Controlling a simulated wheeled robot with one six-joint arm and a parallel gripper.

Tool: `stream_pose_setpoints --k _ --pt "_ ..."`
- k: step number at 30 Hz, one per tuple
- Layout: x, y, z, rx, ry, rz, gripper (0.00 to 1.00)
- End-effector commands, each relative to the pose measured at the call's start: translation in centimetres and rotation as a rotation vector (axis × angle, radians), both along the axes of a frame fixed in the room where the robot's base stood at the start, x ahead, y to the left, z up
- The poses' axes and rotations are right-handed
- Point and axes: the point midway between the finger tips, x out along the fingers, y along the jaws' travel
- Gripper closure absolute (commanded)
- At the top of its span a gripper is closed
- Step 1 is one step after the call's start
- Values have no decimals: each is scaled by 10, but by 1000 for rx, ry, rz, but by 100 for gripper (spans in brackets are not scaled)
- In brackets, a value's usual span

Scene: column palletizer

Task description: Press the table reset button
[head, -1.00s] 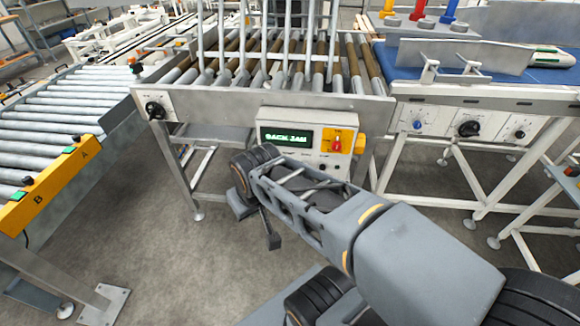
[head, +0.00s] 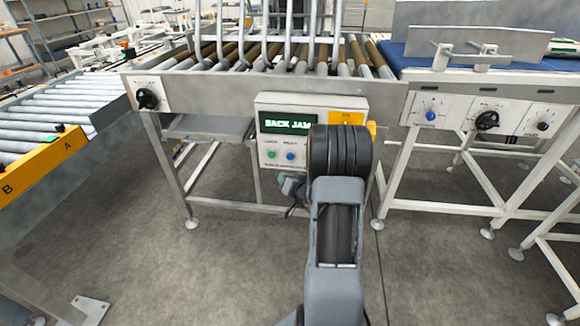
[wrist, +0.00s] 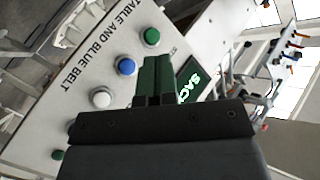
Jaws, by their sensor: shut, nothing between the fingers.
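The control box (head: 263,132) under the roller table has a lit green display reading "SACK JAM" (head: 288,123). A green button (head: 272,155) and a blue button (head: 290,156) show below it; my arm covers the box's right part. In the wrist view, the panel carries a green button (wrist: 152,36), a blue button (wrist: 126,66) and a white button (wrist: 101,97) in a row, with printed text "TABLE AND BLUE BELT". Small button labels are unreadable. My gripper (wrist: 157,78) is shut and empty, its tips appearing beside the blue button; contact cannot be told.
The roller table (head: 200,95) has a black knob (head: 147,99) on its left front. The blue belt's frame (head: 500,92) stands to the right. A yellow-ended roller conveyor (head: 45,165) lies left. Table legs flank the box; the floor (head: 220,270) in front is clear.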

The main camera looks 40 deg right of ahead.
Motion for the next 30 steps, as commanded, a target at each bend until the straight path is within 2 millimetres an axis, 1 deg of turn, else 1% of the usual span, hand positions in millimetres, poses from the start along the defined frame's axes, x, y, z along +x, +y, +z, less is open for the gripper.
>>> stream_pose_setpoints --k 1,4,17,23,30 --pt "-2 -2 -9 20 -16 5 100" --pt "-4 -4 -12 45 -40 15 100" --pt "-3 -4 -12 51 -48 19 100" --pt "7 -14 -12 50 -48 20 100" --pt "29 -34 -13 50 -48 19 100"
